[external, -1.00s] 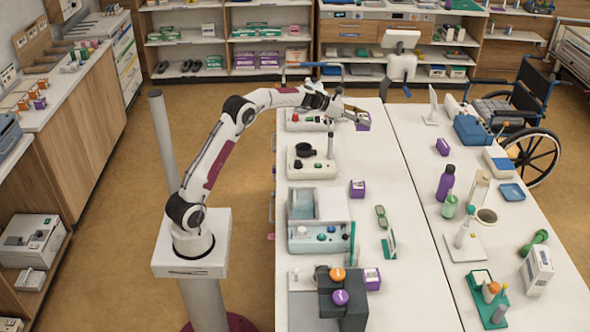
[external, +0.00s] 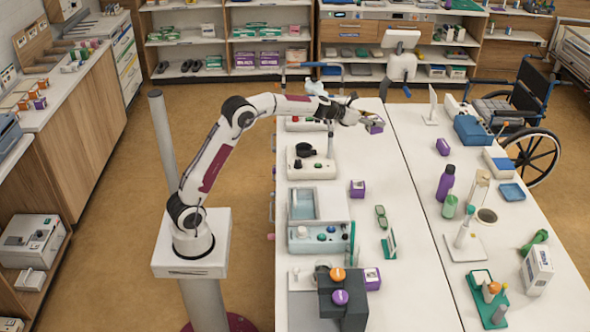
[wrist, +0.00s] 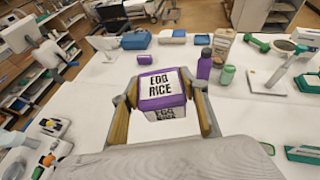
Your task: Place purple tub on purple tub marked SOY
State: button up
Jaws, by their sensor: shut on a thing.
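My gripper (wrist: 163,105) is shut on a purple tub (wrist: 162,92) with a white label that seems to read EGG RICE. The held tub (external: 376,125) is near the far left part of the right-hand white tables, apparently above the surface. Other purple tubs stand on the tables: one (external: 357,188) beside the grey-white devices, one (external: 372,278) at the near end by the dark block, and one (external: 442,146) on the right table.
A purple bottle (external: 446,184) and a green bottle (external: 450,206) stand on the right table. A small device with a black knob (external: 312,160) and a blue-topped basin unit (external: 318,218) line the left table edge.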

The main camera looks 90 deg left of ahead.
jog(key=d, duration=0.1)
jog(key=d+n+y, duration=0.1)
jog(key=d+n, duration=0.1)
jog(key=shift+s+d+g+y, duration=0.2)
jog(key=shift+s+g+y, duration=0.05)
jog(key=shift+g+y, duration=0.15)
jog(key=s+d+n+g+y, duration=0.2)
jog(key=s+d+y, duration=0.1)
jog(key=s+d, duration=0.1)
jog(key=n, duration=0.1)
send_over(358, 184)
notch_tip(358, 184, down, 11)
jog(key=shift+y, duration=0.3)
jog(key=shift+d+f, duration=0.1)
jog(key=shift+f, duration=0.15)
jog(key=shift+f, duration=2.95)
jog(key=shift+f, duration=1.9)
